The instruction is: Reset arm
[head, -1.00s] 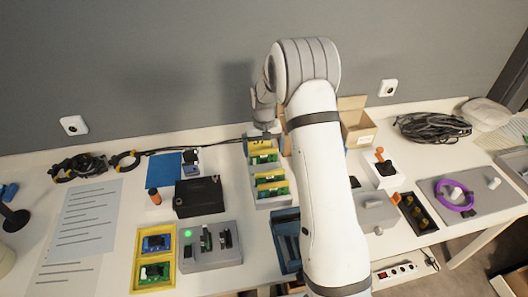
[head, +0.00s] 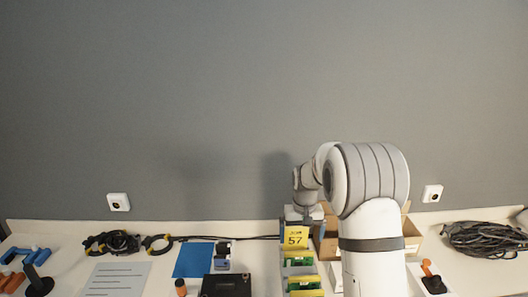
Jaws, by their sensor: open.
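My white arm rises from the bottom right of the head view and bends over at its grey-ringed elbow. My gripper (head: 303,217) hangs at the end of the grey wrist, left of the elbow, over the back part of the table. It is open, and I see nothing held in it. Its fingertips are small and partly hidden behind a yellow card marked 57 (head: 296,237). The card stands at the back of a row of green boards with yellow parts (head: 301,260), just in front of my gripper.
An open cardboard box (head: 413,240) stands behind my arm, partly hidden. A black cable coil (head: 485,239) lies at right, near an orange-handled joystick (head: 430,272). A blue sheet (head: 193,260), black box (head: 226,285) and cable loops (head: 110,243) lie left. The grey wall is close behind.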

